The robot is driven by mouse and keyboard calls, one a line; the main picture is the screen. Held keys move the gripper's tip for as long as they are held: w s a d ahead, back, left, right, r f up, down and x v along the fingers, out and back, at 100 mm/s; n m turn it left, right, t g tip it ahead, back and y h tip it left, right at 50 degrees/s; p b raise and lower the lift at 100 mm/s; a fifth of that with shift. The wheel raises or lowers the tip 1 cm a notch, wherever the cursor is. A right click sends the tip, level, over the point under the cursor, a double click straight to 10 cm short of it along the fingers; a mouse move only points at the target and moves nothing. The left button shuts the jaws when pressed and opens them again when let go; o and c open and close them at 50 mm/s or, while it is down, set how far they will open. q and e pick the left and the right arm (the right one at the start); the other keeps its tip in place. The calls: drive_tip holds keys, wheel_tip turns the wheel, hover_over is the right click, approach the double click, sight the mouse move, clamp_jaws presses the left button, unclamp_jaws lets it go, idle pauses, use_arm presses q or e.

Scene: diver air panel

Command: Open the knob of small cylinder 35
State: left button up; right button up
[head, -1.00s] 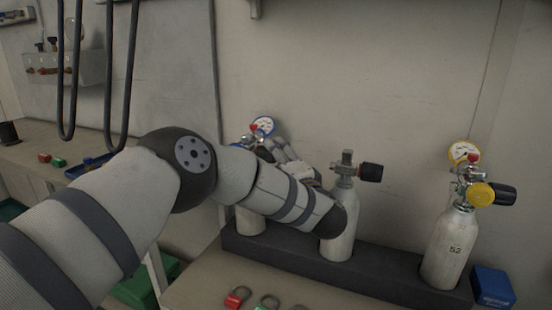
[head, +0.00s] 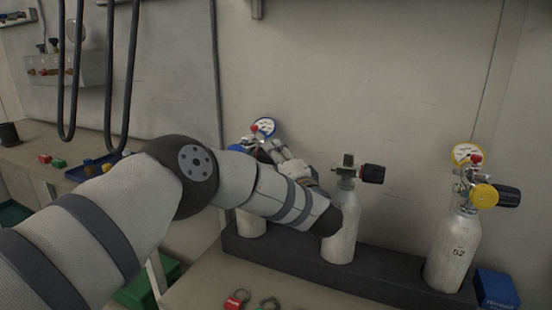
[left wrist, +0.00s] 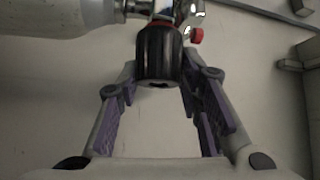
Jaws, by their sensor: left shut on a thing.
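Three small cylinders stand in a dark rack. The left cylinder (head: 250,223) has a blue-rimmed gauge (head: 264,127) and is mostly hidden behind my left arm, so its number cannot be read. My left gripper (head: 277,150) is at its valve, partly hidden by my own wrist. In the left wrist view, a black ribbed knob (left wrist: 158,55) sits between the fingers, and the left gripper (left wrist: 158,72) is shut on it. The white cylinder body lies to the left of the knob there. My right gripper is not in view.
The middle cylinder (head: 342,225) has a black knob and no gauge. The right cylinder (head: 452,250), marked 52, has a yellow gauge. A blue box (head: 496,289) stands beside the rack (head: 390,272). Red and green tagged rings lie in front. Black hoses (head: 122,80) hang at left.

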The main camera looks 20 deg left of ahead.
use_arm(q)
drive_tip(key=n+y+b, duration=0.2)
drive_tip(key=n, duration=0.1)
drive_tip(key=n+y+b, duration=0.3)
drive_tip(key=shift+f+n+t, duration=0.15)
drive_tip(key=shift+n+t, duration=0.15)
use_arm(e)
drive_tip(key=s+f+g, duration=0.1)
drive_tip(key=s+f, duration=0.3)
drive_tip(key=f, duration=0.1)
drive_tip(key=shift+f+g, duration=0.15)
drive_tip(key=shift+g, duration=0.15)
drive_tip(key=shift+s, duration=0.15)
use_arm(q)
drive_tip(key=o, duration=1.2)
drive_tip(key=v, duration=1.2)
